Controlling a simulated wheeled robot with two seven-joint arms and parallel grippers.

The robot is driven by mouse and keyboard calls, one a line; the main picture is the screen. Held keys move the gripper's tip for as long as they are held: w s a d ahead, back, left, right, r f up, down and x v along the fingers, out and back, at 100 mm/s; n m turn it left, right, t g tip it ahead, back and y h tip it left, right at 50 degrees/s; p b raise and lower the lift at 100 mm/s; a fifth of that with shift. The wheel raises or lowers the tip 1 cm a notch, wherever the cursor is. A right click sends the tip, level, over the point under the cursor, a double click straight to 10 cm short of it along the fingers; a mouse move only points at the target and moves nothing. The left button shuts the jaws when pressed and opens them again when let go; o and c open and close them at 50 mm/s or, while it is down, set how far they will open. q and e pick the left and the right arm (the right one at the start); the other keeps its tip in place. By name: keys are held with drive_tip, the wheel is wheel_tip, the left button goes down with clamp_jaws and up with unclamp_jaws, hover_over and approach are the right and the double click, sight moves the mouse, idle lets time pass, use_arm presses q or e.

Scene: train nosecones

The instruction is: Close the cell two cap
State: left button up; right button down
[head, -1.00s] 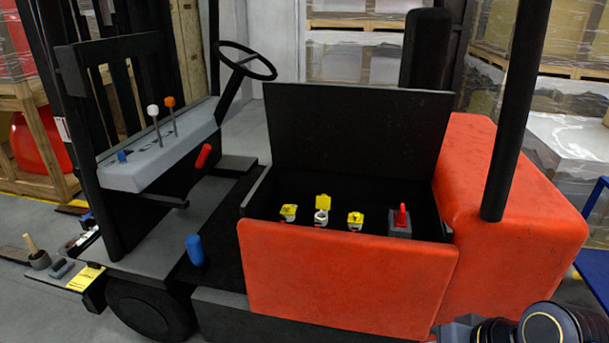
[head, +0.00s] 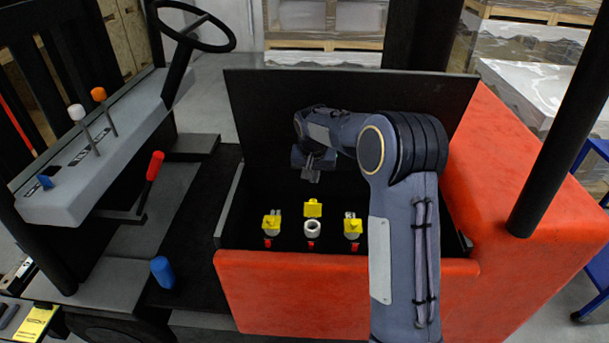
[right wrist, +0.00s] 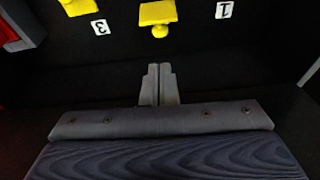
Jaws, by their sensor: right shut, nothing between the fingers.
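The cell two cap (head: 313,208) is the yellow middle cap in the black compartment. It stands raised behind the open white filler neck (head: 311,228). The same cap shows at the top of the right wrist view (right wrist: 158,13), straight ahead of the fingertips and apart from them. The yellow caps on the left (head: 271,222) and right (head: 352,226) sit down on their necks. My right gripper (head: 311,178) is shut and empty, above and behind the middle cap. Its closed fingers show in the right wrist view (right wrist: 160,70). My left gripper is out of view.
The raised black lid (head: 260,110) stands behind the gripper. The orange front wall (head: 330,290) and the orange body (head: 510,140) bound the compartment. Labels 3 (right wrist: 100,27) and 1 (right wrist: 223,10) lie either side of the middle cap. My right arm covers the compartment's right part.

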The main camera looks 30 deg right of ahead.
sight(313, 207)
drive_tip(key=p+x, duration=0.1)
drive_tip(key=x, duration=0.7)
drive_tip(key=shift+d+f, duration=0.15)
drive_tip(key=shift+f, duration=0.15)
